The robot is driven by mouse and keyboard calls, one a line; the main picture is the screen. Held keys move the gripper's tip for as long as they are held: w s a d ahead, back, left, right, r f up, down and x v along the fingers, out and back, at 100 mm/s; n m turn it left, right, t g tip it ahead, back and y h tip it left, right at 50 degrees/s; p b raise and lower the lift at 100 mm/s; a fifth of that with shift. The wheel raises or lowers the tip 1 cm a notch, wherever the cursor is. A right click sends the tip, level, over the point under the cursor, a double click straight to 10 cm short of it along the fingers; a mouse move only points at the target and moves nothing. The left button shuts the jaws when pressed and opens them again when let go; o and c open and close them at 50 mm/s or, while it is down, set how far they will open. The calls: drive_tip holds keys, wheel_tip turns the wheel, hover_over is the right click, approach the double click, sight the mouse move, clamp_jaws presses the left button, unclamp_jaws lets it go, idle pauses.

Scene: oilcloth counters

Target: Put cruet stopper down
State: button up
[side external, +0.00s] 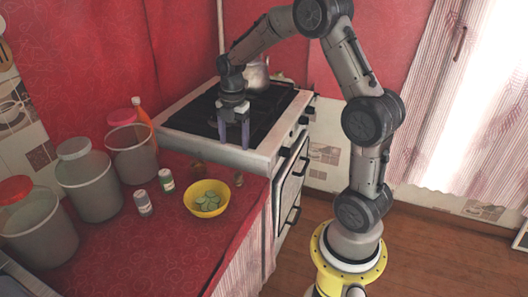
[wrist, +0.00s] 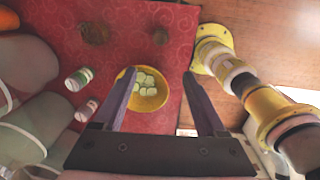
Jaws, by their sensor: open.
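My gripper (side external: 234,142) is open, its two purple-grey fingers pointing down in front of the stove edge in the side view. In the wrist view, nothing is held between the fingertips (wrist: 159,74). The smaller may be the cruet stopper; I cannot tell for sure.
A yellow bowl (side external: 207,210) with green slices sits on the red oilcloth (side external: 165,255). Two small shakers (side external: 144,204) (side external: 166,181), large lidded jars (side external: 90,185) and an orange bottle (side external: 142,112) stand to the left. The stove (side external: 215,146) with a kettle (side external: 257,76) is behind.

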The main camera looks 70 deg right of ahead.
drive_tip(key=s+a+r+m+t, duration=0.3)
drive_tip(key=s+a+r+m, duration=0.9)
drive_tip(key=s+a, duration=0.1)
drive_tip(key=s+a+m+t, duration=0.2)
drive_tip(key=s+a+m, duration=0.1)
drive_tip(key=s+m, duration=0.3)
drive_tip(key=shift+s+f, duration=0.3)
drive_tip(key=shift+s, duration=0.6)
